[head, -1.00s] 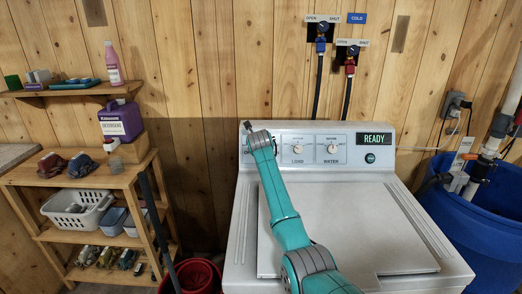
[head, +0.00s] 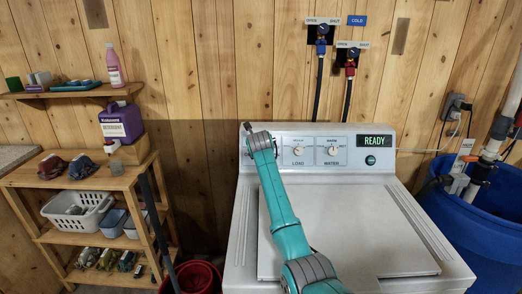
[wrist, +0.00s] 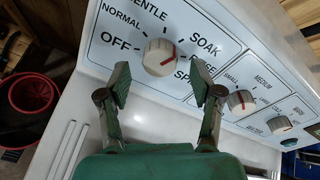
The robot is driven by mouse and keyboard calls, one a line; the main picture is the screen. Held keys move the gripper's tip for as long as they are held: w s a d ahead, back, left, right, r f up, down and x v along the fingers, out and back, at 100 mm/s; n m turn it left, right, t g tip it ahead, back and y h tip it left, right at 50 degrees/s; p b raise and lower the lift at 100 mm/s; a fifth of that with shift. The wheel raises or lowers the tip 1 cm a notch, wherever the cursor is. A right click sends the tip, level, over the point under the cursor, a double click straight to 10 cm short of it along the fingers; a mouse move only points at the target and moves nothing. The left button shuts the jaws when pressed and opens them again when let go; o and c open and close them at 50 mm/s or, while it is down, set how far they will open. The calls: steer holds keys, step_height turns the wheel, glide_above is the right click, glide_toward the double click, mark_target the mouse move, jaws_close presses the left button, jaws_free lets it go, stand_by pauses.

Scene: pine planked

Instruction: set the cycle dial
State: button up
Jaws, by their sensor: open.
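The cycle dial (wrist: 159,57) is a pale round knob with a red mark on its right-hand side. The words OFF, NORMAL, SOAK and a partly hidden SP... stand around it; another, cut by the top edge, ends in ENTLE. My gripper (wrist: 161,84) is open and empty, its two green fingers apart. In the wrist view the dial shows between and just beyond the fingertips; I cannot tell whether they touch the panel. In the head view my arm hides the cycle dial on the washer (head: 345,228). The display (head: 375,140) reads READY.
The load dial (head: 298,151) and water dial (head: 332,151) sit to the right on the same panel. A wooden shelf unit (head: 95,181) stands left, with a red bucket (head: 196,275) beside the washer. A blue barrel (head: 465,235) stands right. The washer lid is shut and bare.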

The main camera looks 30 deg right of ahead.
steer(key=v, duration=1)
stand_by(0.3)
